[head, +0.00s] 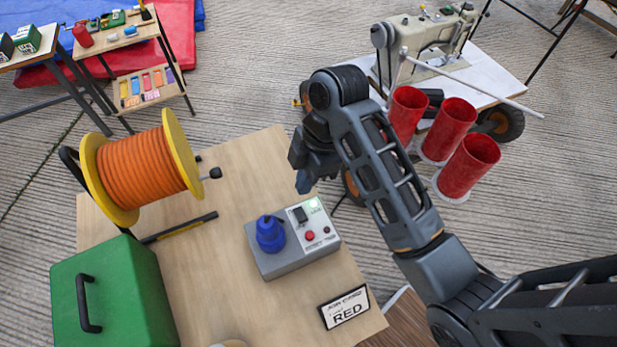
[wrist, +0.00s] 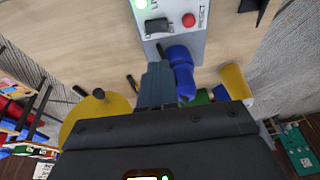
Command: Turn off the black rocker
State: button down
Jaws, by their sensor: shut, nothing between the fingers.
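The black rocker (head: 300,215) sits on the light panel of a grey control box (head: 285,262) on the wooden table. A green lamp (head: 314,204) glows beside it, and a red button (head: 310,236) lies below it. A blue plug (head: 270,235) stands on the box's left part. In the wrist view the rocker (wrist: 158,26) is at the top, between the lit lamp (wrist: 141,4) and the red RESET button (wrist: 189,20). My gripper (head: 304,184) is shut and empty, above and behind the box. Its fingers (wrist: 156,84) point toward the rocker in the wrist view, apart from it.
An orange cable reel (head: 150,170) with yellow flanges and a green case (head: 115,295) stand on the table's left. A sign reading RED (head: 345,307) stands at the front right. Red cups (head: 448,130) and a sewing machine (head: 428,40) are beyond my arm.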

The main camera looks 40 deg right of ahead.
aim_at(296, 212)
jog(key=x, duration=0.5)
jog(key=d+x, duration=0.1)
jog(key=x, duration=0.2)
jog(key=shift+s+a+f+p, duration=0.15)
jog(key=shift+s+f+p, duration=0.25)
jog(key=shift+f, duration=0.15)
jog(key=shift+s+f+t, duration=0.2)
jog(key=shift+f+t, duration=0.15)
jog(key=shift+t, duration=0.05)
jog(key=shift+w, duration=0.15)
jog(key=shift+w+d+f, duration=0.1)
jog(key=shift+w+d, duration=0.15)
jog(key=shift+w, duration=0.35)
